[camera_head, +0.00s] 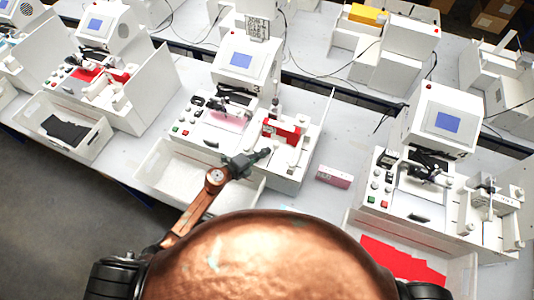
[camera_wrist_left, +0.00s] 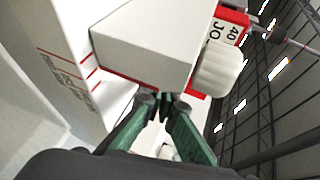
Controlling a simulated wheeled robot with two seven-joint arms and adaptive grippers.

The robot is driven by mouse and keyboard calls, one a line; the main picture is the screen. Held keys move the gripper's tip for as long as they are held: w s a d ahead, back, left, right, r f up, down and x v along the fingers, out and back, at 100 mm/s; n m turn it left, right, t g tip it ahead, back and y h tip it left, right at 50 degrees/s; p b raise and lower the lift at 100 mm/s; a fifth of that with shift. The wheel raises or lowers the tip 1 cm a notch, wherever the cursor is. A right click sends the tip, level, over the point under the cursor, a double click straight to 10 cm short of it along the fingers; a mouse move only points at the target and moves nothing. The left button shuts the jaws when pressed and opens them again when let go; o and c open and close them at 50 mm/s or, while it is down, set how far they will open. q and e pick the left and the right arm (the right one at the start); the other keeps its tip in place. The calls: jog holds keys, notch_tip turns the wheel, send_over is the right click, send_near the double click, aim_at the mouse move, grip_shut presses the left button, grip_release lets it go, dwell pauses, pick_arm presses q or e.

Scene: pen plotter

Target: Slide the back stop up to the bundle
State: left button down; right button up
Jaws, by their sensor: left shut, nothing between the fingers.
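The white back stop (camera_wrist_left: 145,42) is a block with a ribbed round knob (camera_wrist_left: 218,68) on its side. In the left wrist view it is close up, just beyond my fingertips. The block hides any gap to the bundle. My right gripper is out of view.
A white tray (camera_head: 158,172) lies below my left arm. A pink-and-white box (camera_head: 333,177) stands on the table right of the machine. Similar machines stand left and right. The wrist view shows red marks (camera_wrist_left: 92,74) on a white surface beside the stop.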

pick_arm(q)
jog(key=v, duration=1.2)
jog(key=shift+s+a+f+b, duration=0.2)
jog(key=shift+f+b, duration=0.05)
jog(key=shift+b, duration=0.1)
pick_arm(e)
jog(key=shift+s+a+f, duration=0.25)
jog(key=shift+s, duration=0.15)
